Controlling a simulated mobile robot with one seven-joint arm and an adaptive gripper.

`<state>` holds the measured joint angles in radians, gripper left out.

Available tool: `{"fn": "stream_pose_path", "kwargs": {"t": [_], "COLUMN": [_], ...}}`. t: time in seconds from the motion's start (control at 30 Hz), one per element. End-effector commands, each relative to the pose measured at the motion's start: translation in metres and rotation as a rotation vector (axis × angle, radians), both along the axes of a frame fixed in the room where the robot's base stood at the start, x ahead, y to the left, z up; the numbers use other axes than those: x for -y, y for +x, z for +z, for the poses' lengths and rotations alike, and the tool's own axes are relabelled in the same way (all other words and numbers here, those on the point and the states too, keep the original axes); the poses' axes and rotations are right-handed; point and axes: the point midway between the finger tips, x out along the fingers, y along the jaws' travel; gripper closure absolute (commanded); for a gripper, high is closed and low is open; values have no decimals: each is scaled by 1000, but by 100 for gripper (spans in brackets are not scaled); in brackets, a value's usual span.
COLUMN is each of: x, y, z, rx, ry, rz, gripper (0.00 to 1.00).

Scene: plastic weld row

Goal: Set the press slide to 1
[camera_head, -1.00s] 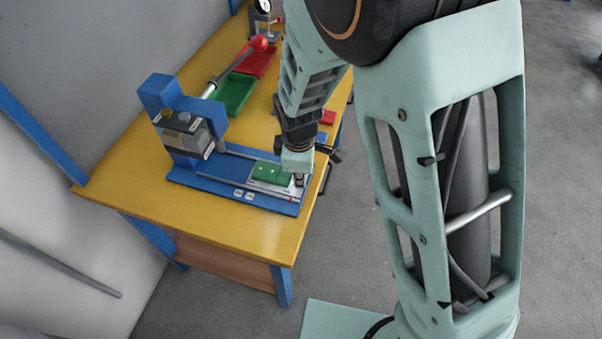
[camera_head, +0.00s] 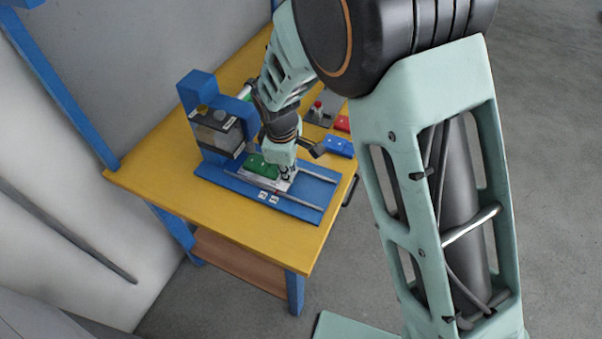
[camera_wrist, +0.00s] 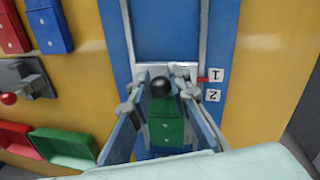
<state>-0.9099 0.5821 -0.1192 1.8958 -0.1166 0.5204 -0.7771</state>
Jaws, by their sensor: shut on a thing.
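The press slide is a pale carriage (camera_wrist: 186,71) carrying a green block (camera_wrist: 167,128), on rails along a blue base (camera_wrist: 165,30). In the head view the green block (camera_head: 262,166) sits close to the press head (camera_head: 218,130). My gripper (camera_head: 285,172) is over the carriage. In the wrist view its fingers (camera_wrist: 160,80) are shut on the slide's black knob (camera_wrist: 160,88). A red pointer (camera_wrist: 203,79) at the carriage's side lies beside label 1 (camera_wrist: 216,75), with label 2 (camera_wrist: 212,96) just below. My gripper hides part of the carriage.
The yellow table (camera_head: 160,190) is clear in front.

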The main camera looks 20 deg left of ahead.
Motion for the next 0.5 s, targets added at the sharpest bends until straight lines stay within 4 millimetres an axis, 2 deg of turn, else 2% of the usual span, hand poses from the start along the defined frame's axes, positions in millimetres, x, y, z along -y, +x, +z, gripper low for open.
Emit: {"fn": "stream_pose_path", "kwargs": {"t": [0.23,0.27,0.3,0.4,0.5], "x": [0,0,0,0,0], "y": [1,1,1,1,0], "z": [1,1,1,1,0], "rx": [1,1,1,1,0], "ry": [0,0,0,0,0], "rz": [-2,-2,-1,-1,-1], "gripper": [100,81,76,65,65]}}
